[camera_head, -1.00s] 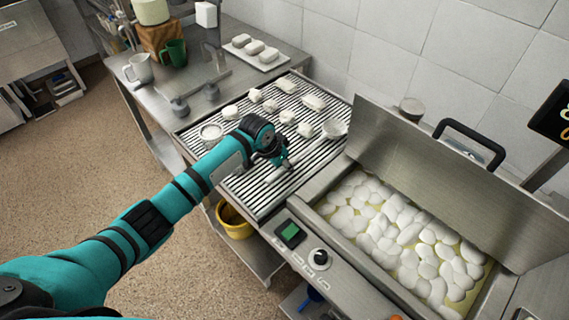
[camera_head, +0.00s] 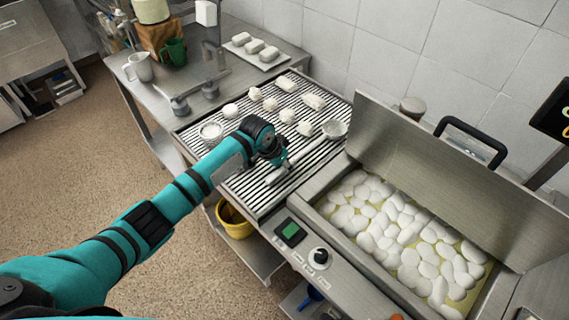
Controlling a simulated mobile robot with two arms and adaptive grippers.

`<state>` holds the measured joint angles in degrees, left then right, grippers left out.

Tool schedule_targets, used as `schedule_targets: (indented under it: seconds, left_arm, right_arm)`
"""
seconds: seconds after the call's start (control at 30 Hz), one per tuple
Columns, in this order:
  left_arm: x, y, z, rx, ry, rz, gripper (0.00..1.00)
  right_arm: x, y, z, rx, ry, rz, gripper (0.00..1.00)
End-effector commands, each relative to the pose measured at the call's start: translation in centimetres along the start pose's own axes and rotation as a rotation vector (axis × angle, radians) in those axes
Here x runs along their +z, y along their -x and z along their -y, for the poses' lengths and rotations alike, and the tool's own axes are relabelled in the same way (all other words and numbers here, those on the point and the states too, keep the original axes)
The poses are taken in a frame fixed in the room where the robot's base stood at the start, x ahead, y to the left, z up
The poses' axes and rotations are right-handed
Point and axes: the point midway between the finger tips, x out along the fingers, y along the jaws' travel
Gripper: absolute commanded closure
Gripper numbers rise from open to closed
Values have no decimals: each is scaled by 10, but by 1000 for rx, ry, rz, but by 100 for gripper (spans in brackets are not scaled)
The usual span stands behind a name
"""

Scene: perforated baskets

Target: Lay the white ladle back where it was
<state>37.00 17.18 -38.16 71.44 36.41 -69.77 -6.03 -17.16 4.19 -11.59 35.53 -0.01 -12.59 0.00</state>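The white ladle (camera_head: 308,150) lies slanted on the slatted rack (camera_head: 244,196), its bowl (camera_head: 334,128) toward the back right and its handle end (camera_head: 275,177) toward the front left. My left gripper (camera_head: 286,164) is right at the handle, low over the rack. Its fingers are small and partly hidden by the wrist, so I cannot tell whether they are closed around the handle or only beside it. My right gripper is not in view.
Several white pieces, such as this one (camera_head: 313,101), and a small round bowl (camera_head: 211,131) sit on the rack. Right of it stands an open vat (camera_head: 330,214) full of white pieces, its raised lid (camera_head: 450,180) behind. Cups and a tray (camera_head: 254,53) stand on the back table.

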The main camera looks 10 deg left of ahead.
Motion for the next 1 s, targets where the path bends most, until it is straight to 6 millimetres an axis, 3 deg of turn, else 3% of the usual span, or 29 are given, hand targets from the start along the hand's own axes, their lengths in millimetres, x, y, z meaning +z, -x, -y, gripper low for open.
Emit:
schedule_targets:
  seconds: [0.17, 0.2, 0.4, 0.77, 1.0]
  left_arm:
    - [1, -3, 0, 0, 0, -1, 100]
    - [1, -3, 0, 0, 0, -1, 79]
    - [1, -3, 0, 0, 0, 0, 53]
    - [1, 3, 0, 0, 0, 0, 53]
    - [1, 47, 1, -1, -1, -3, 53]
  right_arm:
    - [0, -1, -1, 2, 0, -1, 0]
    - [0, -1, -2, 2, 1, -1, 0]
    - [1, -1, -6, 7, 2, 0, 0]
    - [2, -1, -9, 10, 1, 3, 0]
    - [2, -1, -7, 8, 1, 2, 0]
